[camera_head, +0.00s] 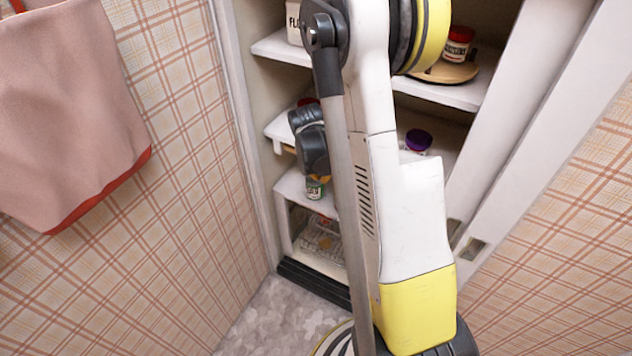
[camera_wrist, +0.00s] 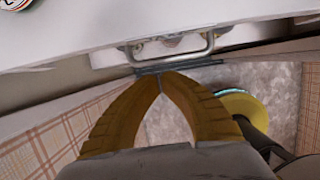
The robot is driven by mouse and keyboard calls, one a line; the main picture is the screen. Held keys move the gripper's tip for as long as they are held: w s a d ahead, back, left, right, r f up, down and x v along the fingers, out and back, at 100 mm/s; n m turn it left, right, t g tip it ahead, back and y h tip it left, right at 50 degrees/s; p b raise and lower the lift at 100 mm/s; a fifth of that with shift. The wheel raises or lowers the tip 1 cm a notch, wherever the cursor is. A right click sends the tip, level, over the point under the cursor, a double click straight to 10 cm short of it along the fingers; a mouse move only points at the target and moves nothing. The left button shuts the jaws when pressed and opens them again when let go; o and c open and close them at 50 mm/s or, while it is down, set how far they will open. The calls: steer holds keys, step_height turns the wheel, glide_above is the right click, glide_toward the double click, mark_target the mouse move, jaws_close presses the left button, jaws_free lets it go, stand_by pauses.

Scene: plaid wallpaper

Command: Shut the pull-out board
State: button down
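White boards show at several heights in the open cupboard. One at mid height (camera_head: 284,127) juts out left of my arm and looks like the pull-out board, though my arm hides much of it. In the wrist view a broad white board (camera_wrist: 90,32) fills the top, above my fingers. My gripper (camera_wrist: 162,74) points down with its yellow fingertips together and nothing seen between them. In the head view my gripper (camera_head: 321,178) is partly hidden by my arm, in front of the shelves. Contact with the board cannot be told.
A wire basket (camera_head: 322,240) sits low in the cupboard. A small green jar (camera_head: 314,188) and a purple-lidded jar (camera_head: 417,141) stand on shelves. A white door (camera_head: 535,125) is at right. A pink towel (camera_head: 70,110) hangs left. Some floor (camera_head: 275,318) is clear.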

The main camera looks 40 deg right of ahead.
steer(key=shift+w+d, duration=0.15)
steer(key=shift+d, duration=0.1)
steer(key=d, duration=0.1)
steer(key=w+d, duration=0.1)
steer(key=d, duration=0.1)
steer(key=shift+w, duration=0.1)
stand_by(0.4)
